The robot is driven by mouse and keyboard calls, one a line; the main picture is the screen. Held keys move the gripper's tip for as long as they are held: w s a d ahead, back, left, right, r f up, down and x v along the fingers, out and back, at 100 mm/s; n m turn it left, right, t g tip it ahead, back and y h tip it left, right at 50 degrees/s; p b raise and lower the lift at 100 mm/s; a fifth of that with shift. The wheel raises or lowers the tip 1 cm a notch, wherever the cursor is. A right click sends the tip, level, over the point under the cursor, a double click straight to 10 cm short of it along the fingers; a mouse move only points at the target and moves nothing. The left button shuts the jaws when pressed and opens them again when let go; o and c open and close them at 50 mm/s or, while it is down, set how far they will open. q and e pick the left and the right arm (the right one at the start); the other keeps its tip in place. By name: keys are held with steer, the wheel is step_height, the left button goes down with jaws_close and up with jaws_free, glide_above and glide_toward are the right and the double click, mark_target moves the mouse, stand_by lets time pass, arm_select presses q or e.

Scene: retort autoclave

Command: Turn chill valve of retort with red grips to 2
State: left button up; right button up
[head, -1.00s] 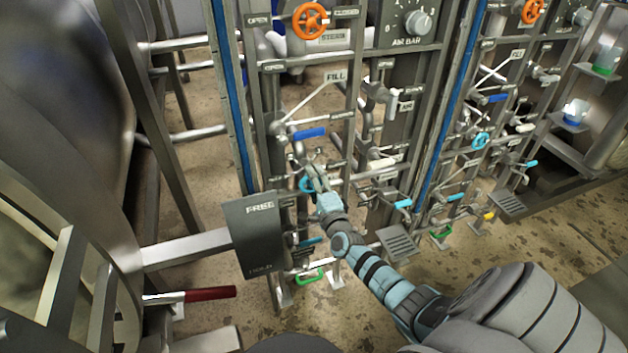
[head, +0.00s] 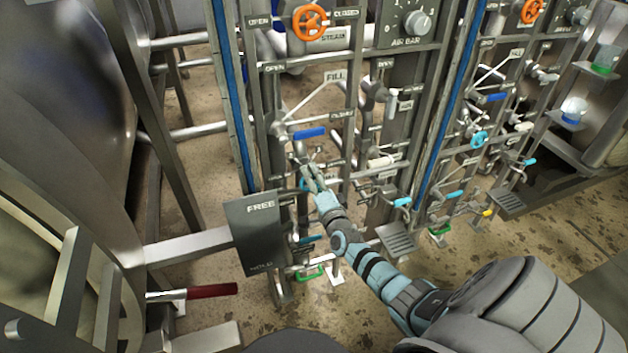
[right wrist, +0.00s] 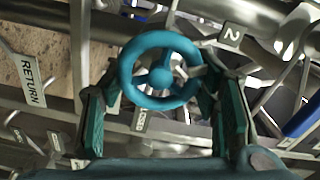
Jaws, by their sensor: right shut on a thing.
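A blue handwheel (right wrist: 160,72) fills the middle of the right wrist view. My right gripper (right wrist: 157,84) has one finger on each side of its rim and is shut on it. A plate marked 2 (right wrist: 231,37) lies just up and right of the wheel. In the head view my right gripper (head: 310,172) reaches the lower part of the left valve panel and mostly covers the wheel (head: 303,184). A red grip (head: 212,291) shows on the retort at the lower left. My left gripper is not in view.
A blue lever (head: 309,133) sits just above my right gripper. A grey FREE plate (head: 262,236) stands to its left. A second panel with another blue wheel (head: 479,140) is to the right. A RETURN plate (right wrist: 28,81) shows at left in the wrist view.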

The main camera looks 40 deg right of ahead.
steer(key=o, duration=1.2)
steer(key=v, duration=1.2)
